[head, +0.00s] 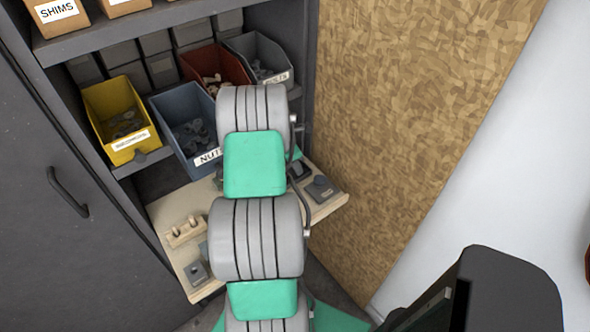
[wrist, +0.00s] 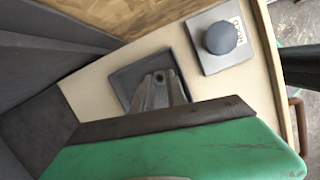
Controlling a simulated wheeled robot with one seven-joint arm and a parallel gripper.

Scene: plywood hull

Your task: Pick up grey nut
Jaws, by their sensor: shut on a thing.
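In the wrist view my gripper (wrist: 159,80) is shut, its grey fingers reaching over a dark square tray (wrist: 122,78). A small grey ring-like piece with a dark hole, the grey nut (wrist: 160,76), shows at the fingertips; its outline is hard to tell from the fingers. I cannot tell whether it touches the tray. In the head view my arm hides the gripper. The blue bin labelled NUTS (head: 166,106) holds several grey pieces.
The pale pull-out board (head: 160,212) carries a grey plate with a round knob (wrist: 207,60), and a wooden peg block (head: 185,232). A yellow bin (head: 93,100), a red bin (head: 233,66) and a grey bin (head: 262,48) stand on the shelf. A chipboard wall (head: 410,100) rises at right.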

